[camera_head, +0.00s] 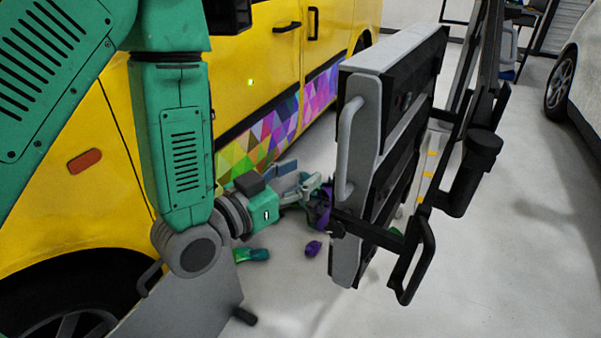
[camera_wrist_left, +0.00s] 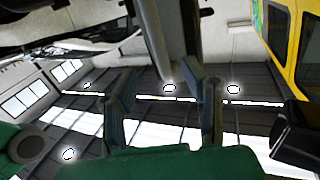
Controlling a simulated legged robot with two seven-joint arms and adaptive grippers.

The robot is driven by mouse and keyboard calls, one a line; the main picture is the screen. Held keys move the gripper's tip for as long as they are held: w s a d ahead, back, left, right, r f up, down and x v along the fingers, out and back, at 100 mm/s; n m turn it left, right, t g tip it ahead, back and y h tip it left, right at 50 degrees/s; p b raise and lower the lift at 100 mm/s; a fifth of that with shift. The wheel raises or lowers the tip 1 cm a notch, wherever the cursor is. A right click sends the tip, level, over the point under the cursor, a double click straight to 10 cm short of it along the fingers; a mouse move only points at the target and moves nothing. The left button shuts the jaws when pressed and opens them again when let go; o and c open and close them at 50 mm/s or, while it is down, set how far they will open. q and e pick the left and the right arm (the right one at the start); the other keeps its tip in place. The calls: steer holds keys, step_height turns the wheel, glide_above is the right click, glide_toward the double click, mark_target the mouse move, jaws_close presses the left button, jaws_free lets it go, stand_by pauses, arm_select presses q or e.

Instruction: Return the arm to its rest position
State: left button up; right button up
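My left arm (camera_head: 180,140), green with grey joints, comes in from the upper left and hangs down in front of the yellow van. Its left gripper (camera_head: 312,188) is beside the grey-and-black upright cart and partly hidden. In the left wrist view the two fingers of the left gripper (camera_wrist_left: 163,100) stand well apart, with no object seen held between them. A pale grey post (camera_wrist_left: 163,35) lies beyond the fingertips. My right arm and gripper do not show.
The yellow van (camera_head: 250,75) with a colored triangle pattern stands close behind my arm. The cart (camera_head: 365,130) with handles blocks the middle.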

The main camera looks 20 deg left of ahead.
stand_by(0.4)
arm_select(q)
steer(key=s+a+f+n+g+y, duration=0.1)
steer(key=s+a+f+g+y, duration=0.15)
steer(key=f, duration=0.65)
steer(key=s+a+f+n+g+y, duration=0.1)
steer(key=s+f+g, duration=0.3)
steer(key=f, duration=0.5)
steer(key=s+a+f+n+g+y, duration=0.1)
steer(key=s+f+g, duration=0.3)
steer(key=s, duration=0.5)
steer(key=s+a+f+g+y, duration=0.2)
steer(key=s+a+f+g, duration=0.2)
steer(key=s+f, duration=0.5)
steer(key=shift+s+n+g, duration=0.35)
steer(key=shift+n+g, duration=0.05)
steer(key=shift+g, duration=0.35)
steer(key=shift+w+f, duration=0.1)
